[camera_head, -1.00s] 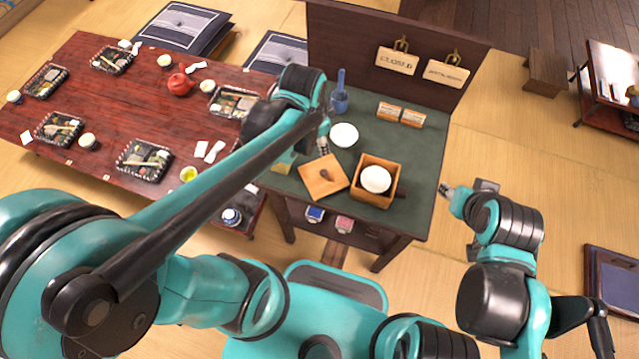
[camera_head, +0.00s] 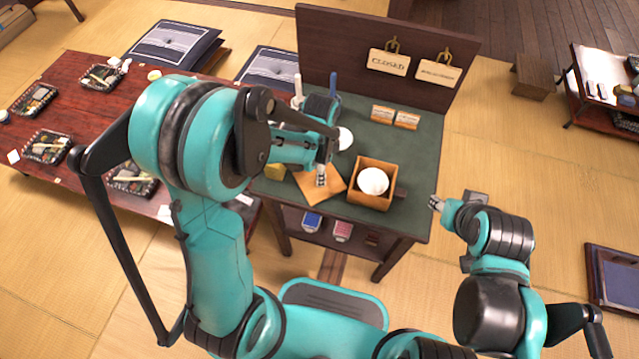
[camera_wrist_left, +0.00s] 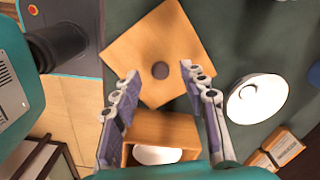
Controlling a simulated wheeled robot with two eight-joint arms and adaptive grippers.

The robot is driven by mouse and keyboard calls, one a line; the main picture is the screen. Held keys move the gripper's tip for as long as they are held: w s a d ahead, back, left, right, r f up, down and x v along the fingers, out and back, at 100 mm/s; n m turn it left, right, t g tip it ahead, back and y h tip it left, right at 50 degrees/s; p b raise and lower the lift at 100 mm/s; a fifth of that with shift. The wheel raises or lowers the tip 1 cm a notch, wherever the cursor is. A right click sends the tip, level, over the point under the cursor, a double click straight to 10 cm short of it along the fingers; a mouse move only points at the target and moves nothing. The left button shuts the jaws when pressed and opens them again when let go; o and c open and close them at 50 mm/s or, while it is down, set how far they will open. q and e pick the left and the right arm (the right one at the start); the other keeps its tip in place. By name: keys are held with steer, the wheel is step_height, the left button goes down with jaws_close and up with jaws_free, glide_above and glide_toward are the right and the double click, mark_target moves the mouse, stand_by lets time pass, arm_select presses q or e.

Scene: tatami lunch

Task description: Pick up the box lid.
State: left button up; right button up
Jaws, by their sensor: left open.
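The box lid is a square wooden board (camera_wrist_left: 128,50) with a dark round knob (camera_wrist_left: 160,71), lying flat on the green-topped table in the left wrist view. In the head view the lid (camera_head: 334,186) is partly hidden by my left gripper (camera_head: 321,180), which is over it. In the left wrist view my left gripper (camera_wrist_left: 157,72) is open, its fingers spread on either side of the knob, holding nothing. The open wooden box (camera_head: 372,201) stands right of the lid, with a white round thing (camera_head: 373,181) inside. My right gripper (camera_head: 437,203) is off the table's right edge; its opening is too small to judge.
A white bowl-like thing (camera_wrist_left: 256,99) lies close to the lid. Small wooden blocks (camera_head: 394,117) stand behind the box, before a dark panel (camera_head: 340,45) with hanging signs. A low red table (camera_head: 60,90) with food trays is at left.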

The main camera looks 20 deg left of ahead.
arm_select(q)
steer(key=shift+f, duration=0.9)
steer(key=shift+r, duration=0.15)
steer(key=shift+c, duration=0.6)
jaws_close()
arm_select(e)
steer(key=shift+f, duration=0.35)
